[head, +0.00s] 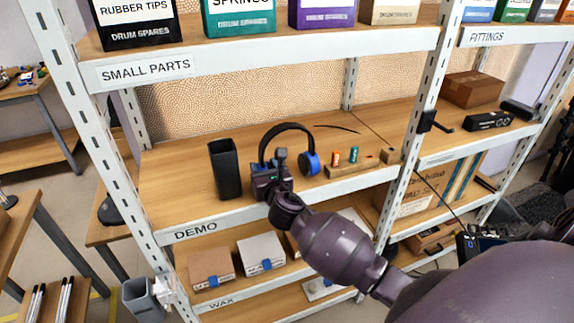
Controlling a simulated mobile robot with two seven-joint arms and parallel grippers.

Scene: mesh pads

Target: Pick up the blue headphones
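The blue headphones (311,162) stand on the wooden shelf marked DEMO. Their dark headband arches upward and a blue ear cup shows on the right side. My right gripper (279,158) is in front of the left part of the headphones and hides the left ear cup. It overlaps them in the picture; I cannot tell whether it touches them or whether its fingers are open or shut. My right arm comes in from the lower right. My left gripper is not in view.
A black open holder (224,168) stands close left of the gripper. A wooden block with small batteries (352,166) lies to the right. The upper shelf (270,52) with labelled boxes hangs above, and a white post (424,105) stands to the right.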

